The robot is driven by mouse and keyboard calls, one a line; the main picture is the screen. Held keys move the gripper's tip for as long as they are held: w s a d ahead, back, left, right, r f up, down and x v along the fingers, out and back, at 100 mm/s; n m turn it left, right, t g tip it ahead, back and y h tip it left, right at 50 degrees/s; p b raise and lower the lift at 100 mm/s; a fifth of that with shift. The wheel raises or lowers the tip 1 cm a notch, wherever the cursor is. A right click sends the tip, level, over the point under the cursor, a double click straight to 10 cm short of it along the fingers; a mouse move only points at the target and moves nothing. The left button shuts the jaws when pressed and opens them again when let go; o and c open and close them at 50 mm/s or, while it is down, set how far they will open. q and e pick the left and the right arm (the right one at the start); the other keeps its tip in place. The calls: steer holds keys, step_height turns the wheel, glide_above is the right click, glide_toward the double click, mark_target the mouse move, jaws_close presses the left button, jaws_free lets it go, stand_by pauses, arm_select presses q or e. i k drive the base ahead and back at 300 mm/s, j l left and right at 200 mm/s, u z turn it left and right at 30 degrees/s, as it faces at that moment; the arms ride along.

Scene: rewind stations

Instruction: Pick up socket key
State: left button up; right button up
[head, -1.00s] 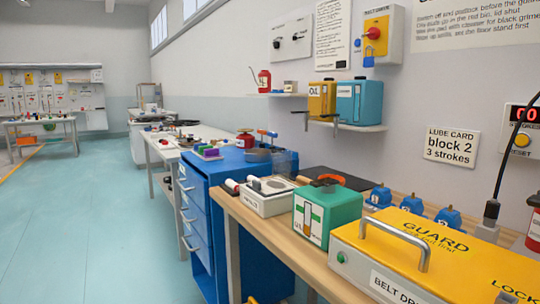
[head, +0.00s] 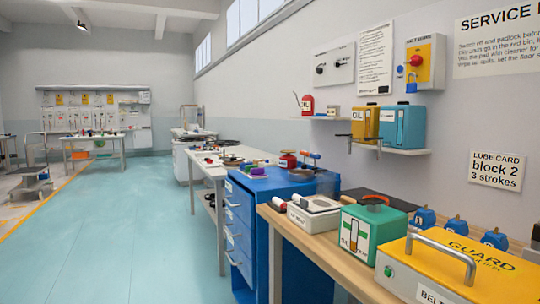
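I cannot make out a socket key for certain. A small blue-and-orange T-shaped tool (head: 310,155) stands at the back of the blue drawer cabinet (head: 291,186); it is too small to tell if it is the socket key. Neither of my grippers is in view.
The wooden bench (head: 336,262) at right holds a green box (head: 386,233), a yellow-lidded guard (head: 477,262) and a white tray device (head: 315,219). A cluttered white bench (head: 215,171) stands beyond the cabinet. The blue-green floor (head: 120,230) at left is clear.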

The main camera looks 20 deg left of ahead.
mark_target(305, 153)
steer(key=i+u, duration=0.25)
steer(key=i+j, duration=0.15)
steer(key=j, duration=0.3)
steer(key=i+j, duration=0.15)
steer(key=j, duration=0.35)
steer(key=i+j+z, duration=0.1)
steer(key=j, duration=0.35)
steer(key=i+j, duration=0.15)
steer(key=j, duration=0.35)
steer(key=i+j, duration=0.15)
steer(key=j, duration=0.35)
steer(key=i+j, duration=0.15)
steer(key=j, duration=0.3)
steer(key=i+j+z, duration=0.1)
steer(key=j, duration=0.4)
steer(key=i+j, duration=0.15)
steer(key=j, duration=0.35)
